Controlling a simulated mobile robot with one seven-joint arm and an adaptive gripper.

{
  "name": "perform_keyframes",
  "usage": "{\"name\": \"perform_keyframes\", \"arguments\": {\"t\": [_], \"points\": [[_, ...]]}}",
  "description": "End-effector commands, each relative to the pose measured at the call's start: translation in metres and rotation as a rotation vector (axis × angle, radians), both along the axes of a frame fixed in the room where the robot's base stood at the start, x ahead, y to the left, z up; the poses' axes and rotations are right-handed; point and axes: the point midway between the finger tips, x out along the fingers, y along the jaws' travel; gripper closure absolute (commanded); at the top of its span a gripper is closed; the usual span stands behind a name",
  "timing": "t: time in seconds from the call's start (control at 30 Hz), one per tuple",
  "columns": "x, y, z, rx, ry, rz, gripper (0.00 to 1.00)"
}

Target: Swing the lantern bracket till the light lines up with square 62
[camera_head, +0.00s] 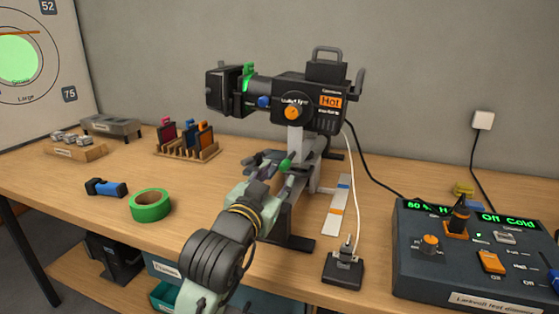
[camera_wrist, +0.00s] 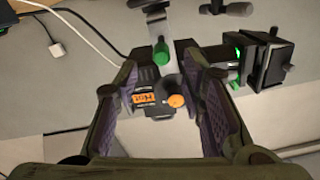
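The black lantern (camera_head: 310,108) sits on a grey bracket post (camera_head: 295,140) with its lens end pointing left; the lantern also shows in the wrist view (camera_wrist: 150,104). A green-tipped handle (camera_head: 286,165) is below it, seen also in the wrist view (camera_wrist: 161,54). My gripper (camera_head: 266,163) is near this handle; in the wrist view its fingers (camera_wrist: 162,85) are apart with nothing clasped. Contact with the handle cannot be told. The board (camera_head: 78,60) at far left bears a green light spot (camera_head: 18,58) and squares 52 and 75. Square 62 is not visible.
A dimmer desk (camera_head: 470,285) stands at right, with a plug block (camera_head: 343,270) and cables near the lantern. Green tape (camera_head: 150,205), a blue-and-black item (camera_head: 106,188) and a filter rack (camera_head: 187,150) lie left. The tabletop between rack and tape is clear.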

Motion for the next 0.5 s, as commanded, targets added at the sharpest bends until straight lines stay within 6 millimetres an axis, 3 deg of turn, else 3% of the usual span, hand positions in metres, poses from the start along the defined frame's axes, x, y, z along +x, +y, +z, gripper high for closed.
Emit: {"name": "perform_keyframes", "arguments": {"t": [0.2,0.5], "points": [[0.04,-0.013,0.003,0.001,0.001,0.0,0.63],[0.066,-0.021,0.002,0.0,-0.003,0.003,0.63]]}}
